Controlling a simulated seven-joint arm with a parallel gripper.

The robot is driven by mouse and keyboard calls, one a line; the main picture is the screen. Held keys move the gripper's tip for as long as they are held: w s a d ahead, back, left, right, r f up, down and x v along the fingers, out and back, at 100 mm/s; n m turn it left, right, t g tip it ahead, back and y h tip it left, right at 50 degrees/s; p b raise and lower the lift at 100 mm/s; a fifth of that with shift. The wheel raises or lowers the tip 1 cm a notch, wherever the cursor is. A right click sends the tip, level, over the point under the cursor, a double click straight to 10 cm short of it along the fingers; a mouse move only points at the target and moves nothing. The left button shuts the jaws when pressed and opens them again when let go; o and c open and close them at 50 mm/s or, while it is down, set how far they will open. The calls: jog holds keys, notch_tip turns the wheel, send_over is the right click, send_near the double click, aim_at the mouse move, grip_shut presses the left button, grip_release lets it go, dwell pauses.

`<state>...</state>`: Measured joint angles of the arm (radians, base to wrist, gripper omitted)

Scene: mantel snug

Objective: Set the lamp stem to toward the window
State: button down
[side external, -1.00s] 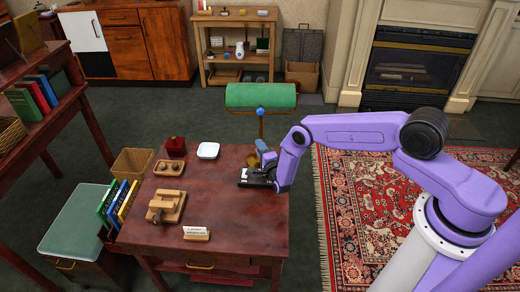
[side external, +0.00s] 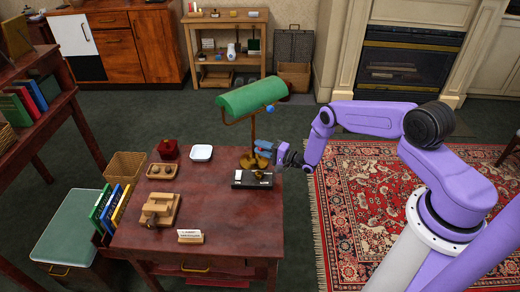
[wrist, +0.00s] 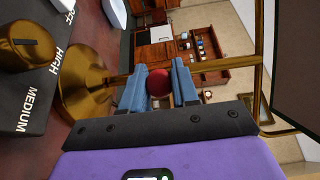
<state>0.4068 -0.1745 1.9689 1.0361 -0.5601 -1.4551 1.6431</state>
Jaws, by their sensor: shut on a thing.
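The desk lamp has a green shade (side external: 252,97), a brass stem (side external: 253,130) and a round brass base standing on the desk; a blue knob hangs at the shade's right end. The shade lies at a slant, its right end farther back. My gripper (side external: 264,149) is low on the stem's right side. In the wrist view, my blue fingers (wrist: 163,85) are closed on a red ball-shaped knob (wrist: 158,83) beside the brass stem (wrist: 225,66). The knob's attachment is hidden.
A black control box (side external: 250,180) with a brass dial (wrist: 25,42) marked HIGH and MEDIUM sits close in front of the lamp base. The desk's front right is clear.

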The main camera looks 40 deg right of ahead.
jog(key=shift+d+n+y, duration=0.15)
jog(key=shift+n+y, duration=0.25)
jog(key=shift+y, duration=0.2)
jog(key=c, duration=0.9)
grip_release()
jog(key=v, duration=1.7)
jog(key=shift+s+d+r, duration=0.1)
jog(key=shift+s+r, duration=0.1)
jog(key=shift+r, duration=0.1)
